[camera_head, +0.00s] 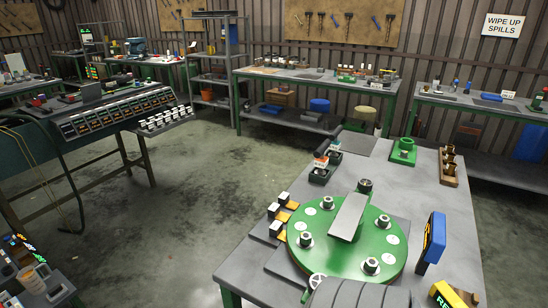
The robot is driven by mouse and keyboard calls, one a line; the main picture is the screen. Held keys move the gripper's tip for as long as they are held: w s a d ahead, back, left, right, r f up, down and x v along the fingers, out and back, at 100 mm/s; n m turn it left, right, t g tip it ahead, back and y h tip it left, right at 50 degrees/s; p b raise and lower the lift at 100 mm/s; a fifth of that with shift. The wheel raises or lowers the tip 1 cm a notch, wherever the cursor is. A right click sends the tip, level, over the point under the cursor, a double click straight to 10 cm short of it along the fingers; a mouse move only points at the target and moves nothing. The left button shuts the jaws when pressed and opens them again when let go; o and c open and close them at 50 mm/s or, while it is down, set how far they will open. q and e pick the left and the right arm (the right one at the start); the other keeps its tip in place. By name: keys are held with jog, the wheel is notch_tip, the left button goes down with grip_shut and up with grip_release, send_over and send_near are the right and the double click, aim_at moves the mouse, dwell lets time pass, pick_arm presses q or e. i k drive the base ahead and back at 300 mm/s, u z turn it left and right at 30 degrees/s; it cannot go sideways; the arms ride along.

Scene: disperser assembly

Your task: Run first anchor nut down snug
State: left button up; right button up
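A round green base plate (342,250) lies on a grey mat on the near workbench. Several light metal nuts or washers on dark-centred studs sit around its rim, including one at the left (306,238), one at the front right (371,265) and one at the right (383,221). I cannot tell which is the first anchor nut, or how tight any of them is. A flat grey bar (349,216) stands over the plate's middle. Neither of my grippers shows in this view.
Small black blocks with white and orange parts (281,214) stand left of the plate. A blue device (434,238) stands at its right, with a yellow one (446,292) in front. A green holder (404,151) and brown rack (449,168) are behind. Open floor (180,200) lies left.

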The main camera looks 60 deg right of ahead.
aim_at(328, 201)
jog(key=i, duration=1)
jog(key=z, duration=2.75)
